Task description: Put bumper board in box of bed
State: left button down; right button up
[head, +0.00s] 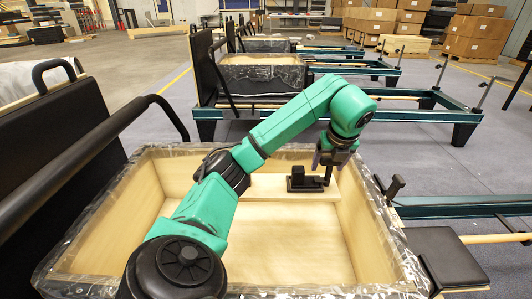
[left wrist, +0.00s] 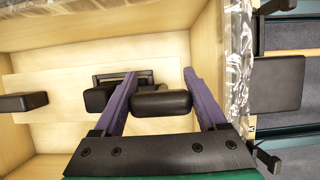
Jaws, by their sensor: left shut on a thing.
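The bumper board (head: 268,188), a pale wooden plank with black padded bumpers and a black bracket, is in the far part of the box. In the left wrist view the board (left wrist: 55,72) shows with its black bumper (left wrist: 160,103) between my fingers. My left gripper (head: 333,160) is shut on the board's black fitting; its purple fingers show in the left wrist view (left wrist: 160,80). The box of the bed (head: 345,235) is an open wooden box with plastic film over its rim. My arm hides part of the board and box. I cannot tell whether the board touches the floor. My right gripper is not in view.
A black padded panel with a handrail (head: 95,150) stands along the left. A black pad (head: 447,258) and green rails (head: 460,207) lie to the right. Other reformer beds (head: 265,75) stand in a row behind, with cardboard boxes (head: 475,40) farther back.

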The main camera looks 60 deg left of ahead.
aim_at(329, 196)
pick_arm(q)
notch_tip(329, 196, down, 20)
jog(key=b, duration=0.5)
jog(key=shift+r, duration=0.2)
jog(key=shift+f, duration=0.15)
grip_release()
jog(key=p+v, duration=0.3)
jog(key=v, duration=0.9)
jog(key=shift+d, duration=0.1)
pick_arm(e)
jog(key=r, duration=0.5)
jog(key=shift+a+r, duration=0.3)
